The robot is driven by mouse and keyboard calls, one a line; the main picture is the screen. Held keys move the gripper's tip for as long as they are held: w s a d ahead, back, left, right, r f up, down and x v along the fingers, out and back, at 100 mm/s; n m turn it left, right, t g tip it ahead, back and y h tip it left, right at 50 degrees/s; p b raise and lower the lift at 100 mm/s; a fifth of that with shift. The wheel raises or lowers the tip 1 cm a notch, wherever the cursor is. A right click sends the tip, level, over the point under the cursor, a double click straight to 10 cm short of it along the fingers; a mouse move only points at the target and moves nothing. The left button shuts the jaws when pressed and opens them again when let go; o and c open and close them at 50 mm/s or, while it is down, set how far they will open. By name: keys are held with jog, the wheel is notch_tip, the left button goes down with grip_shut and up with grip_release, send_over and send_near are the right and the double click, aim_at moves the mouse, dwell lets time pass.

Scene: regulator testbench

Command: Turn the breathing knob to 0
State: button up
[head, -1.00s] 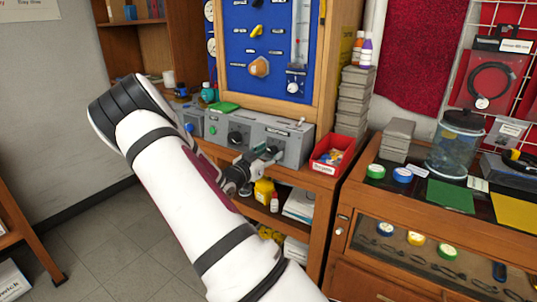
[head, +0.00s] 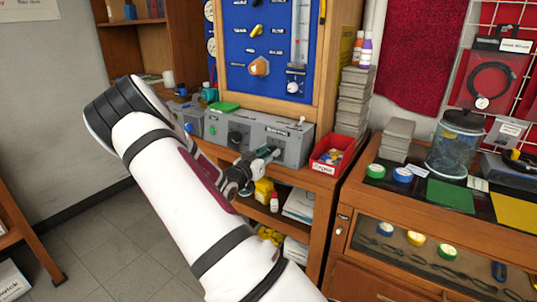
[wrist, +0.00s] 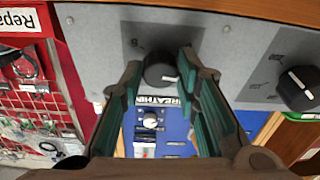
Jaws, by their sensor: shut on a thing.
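The breathing knob (wrist: 160,72) is black and round, on a grey panel (wrist: 225,50) with a partly covered "BREATHIN…" label in the wrist view. My gripper (wrist: 161,66) has its green-padded fingers on both sides of the knob and is shut on it. The knob's pointer and the scale around it are mostly hidden, so its setting cannot be read. In the head view my gripper (head: 268,155) is at the front of the grey control box (head: 296,146) and hides the knob.
Another black knob (wrist: 300,88) with a white mark is on the same panel. A red bin (head: 325,168) stands just right of the box. A blue board (head: 262,85) rises behind. Grey trays (head: 352,105) are stacked at the back right.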

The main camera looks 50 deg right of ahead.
jog(key=n+t, duration=0.1)
jog(key=n, duration=0.4)
jog(key=shift+s, duration=0.1)
jog(key=shift+r+n+t+y+p, duration=0.1)
jog(key=shift+n+t+y+p, duration=0.2)
jog(key=shift+n, duration=0.8)
jog(key=shift+n+t+y+p, duration=0.2)
jog(key=shift+n+t, duration=0.2)
jog(key=shift+n, duration=0.7)
jog(key=o, duration=1.2)
jog(key=v, duration=1.2)
